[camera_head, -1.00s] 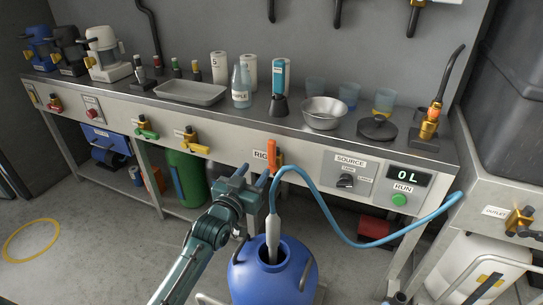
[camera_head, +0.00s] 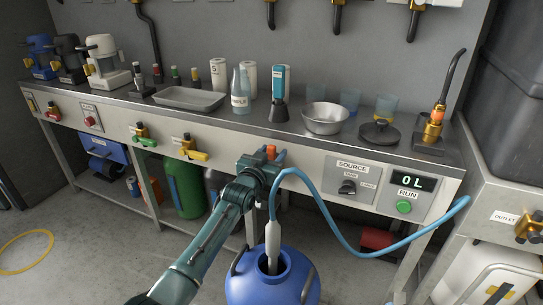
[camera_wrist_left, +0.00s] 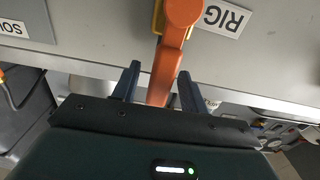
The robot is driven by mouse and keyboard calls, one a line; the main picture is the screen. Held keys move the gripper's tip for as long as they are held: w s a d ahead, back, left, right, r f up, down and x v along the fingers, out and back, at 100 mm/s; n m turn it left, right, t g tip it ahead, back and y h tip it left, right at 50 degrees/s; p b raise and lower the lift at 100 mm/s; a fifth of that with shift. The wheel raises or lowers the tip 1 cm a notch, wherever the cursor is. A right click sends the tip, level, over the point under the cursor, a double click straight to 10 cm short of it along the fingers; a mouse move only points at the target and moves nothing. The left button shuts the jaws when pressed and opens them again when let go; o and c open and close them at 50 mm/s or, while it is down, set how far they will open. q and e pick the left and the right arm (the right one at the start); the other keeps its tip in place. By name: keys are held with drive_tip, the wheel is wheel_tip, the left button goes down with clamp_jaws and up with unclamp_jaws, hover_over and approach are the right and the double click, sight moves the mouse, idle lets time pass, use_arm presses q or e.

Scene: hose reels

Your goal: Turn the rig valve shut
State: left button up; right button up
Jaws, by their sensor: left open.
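The rig valve's orange handle (camera_head: 271,151) is on the front panel of the bench, mostly hidden behind my left gripper in the head view. In the left wrist view the handle (camera_wrist_left: 167,62) runs from its round pivot down between my fingers. The "RIG" label (camera_wrist_left: 227,17) is beside the pivot. My left gripper (camera_wrist_left: 158,76) is open, with one finger on each side of the handle; whether either touches it I cannot tell. It also shows at the panel in the head view (camera_head: 267,160). My right gripper is not in view.
A blue hose (camera_head: 325,208) loops just right of my left gripper. A blue drum (camera_head: 272,285) with a grey nozzle stands below. A yellow-handled valve (camera_head: 190,150) and a green-handled valve (camera_head: 143,136) are left on the panel. The display (camera_head: 411,181) reads 0L.

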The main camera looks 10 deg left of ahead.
use_arm(q)
drive_tip(key=shift+c, duration=0.2)
clamp_jaws()
drive_tip(key=shift+d, duration=0.1)
idle(0.4)
drive_tip(key=shift+s+d+m+p, duration=0.15)
drive_tip(key=shift+d+m+p, duration=0.15)
drive_tip(key=shift+m+p, duration=0.25)
drive_tip(key=shift+s+d+f+m, duration=0.1)
drive_tip(key=shift+d+f+m, duration=0.1)
drive_tip(key=shift+d+m, duration=0.5)
drive_tip(key=shift+s+d+f+m, duration=0.1)
drive_tip(key=shift+d+f+m, duration=0.2)
drive_tip(key=shift+m, duration=0.85)
drive_tip(key=shift+s+d+f+m, duration=0.15)
drive_tip(key=shift+d+m, duration=0.4)
drive_tip(key=shift+m, duration=0.35)
drive_tip(key=shift+d, duration=0.1)
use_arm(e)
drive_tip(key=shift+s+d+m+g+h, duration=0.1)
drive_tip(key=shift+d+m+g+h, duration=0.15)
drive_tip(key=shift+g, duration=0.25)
use_arm(q)
drive_tip(key=shift+f+m, duration=0.1)
drive_tip(key=shift+m, duration=0.2)
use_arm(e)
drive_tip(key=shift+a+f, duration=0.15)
